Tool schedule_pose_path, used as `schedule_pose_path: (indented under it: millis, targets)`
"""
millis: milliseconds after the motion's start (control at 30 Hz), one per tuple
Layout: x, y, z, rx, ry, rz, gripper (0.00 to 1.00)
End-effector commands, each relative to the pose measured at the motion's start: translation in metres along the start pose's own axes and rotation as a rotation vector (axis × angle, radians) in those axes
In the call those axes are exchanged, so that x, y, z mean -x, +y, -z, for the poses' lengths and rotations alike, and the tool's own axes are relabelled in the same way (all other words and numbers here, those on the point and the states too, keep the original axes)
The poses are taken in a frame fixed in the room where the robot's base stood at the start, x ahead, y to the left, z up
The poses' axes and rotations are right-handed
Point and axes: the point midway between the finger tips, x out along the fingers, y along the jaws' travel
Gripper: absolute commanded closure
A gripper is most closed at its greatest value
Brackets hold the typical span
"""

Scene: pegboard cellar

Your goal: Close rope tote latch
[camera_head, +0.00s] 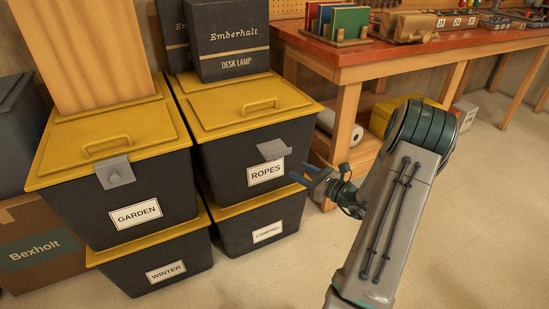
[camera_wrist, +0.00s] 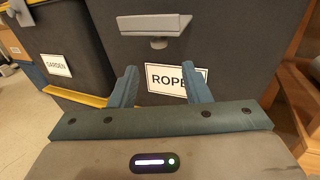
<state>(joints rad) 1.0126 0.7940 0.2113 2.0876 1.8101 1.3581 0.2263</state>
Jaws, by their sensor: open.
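The rope tote (camera_head: 225,150) is a black bin with a yellow lid and a white ROPES label (camera_head: 266,172). Its grey latch (camera_head: 272,150) juts outward from the front, just under the lid rim, rather than lying flat. The latch also shows at the top middle of the wrist view (camera_wrist: 155,25), above the label. My gripper (camera_head: 307,181) is in front of the tote, to the right of and below the latch in the head view. Its two blue fingers (camera_wrist: 160,78) are apart with nothing between them, and one overlaps part of the label.
The GARDEN tote (camera_head: 125,190) stands left, its latch (camera_head: 114,172) flat against its front. WINTER (camera_head: 160,265) and CAMPING (camera_head: 262,228) totes are underneath. A Desk Lamp box (camera_head: 228,45) sits on the rope tote's lid. A red-topped workbench (camera_head: 385,62) stands right; front floor is clear.

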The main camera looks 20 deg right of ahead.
Motion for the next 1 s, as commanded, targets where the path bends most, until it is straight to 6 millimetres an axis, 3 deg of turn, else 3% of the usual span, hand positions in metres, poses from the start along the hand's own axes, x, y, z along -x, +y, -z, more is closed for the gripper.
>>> schedule_pose_path:
  millis: [300, 500, 700, 1000]
  targets:
    - [-0.069, 0.002, 0.003, 0.004, 0.000, -0.006, 0.57]
    - [-0.101, 0.001, 0.002, 0.004, 0.001, -0.004, 0.57]
    - [-0.115, 0.001, 0.001, 0.002, 0.002, -0.003, 0.57]
    - [-0.117, 0.001, 0.000, 0.002, 0.002, -0.003, 0.60]
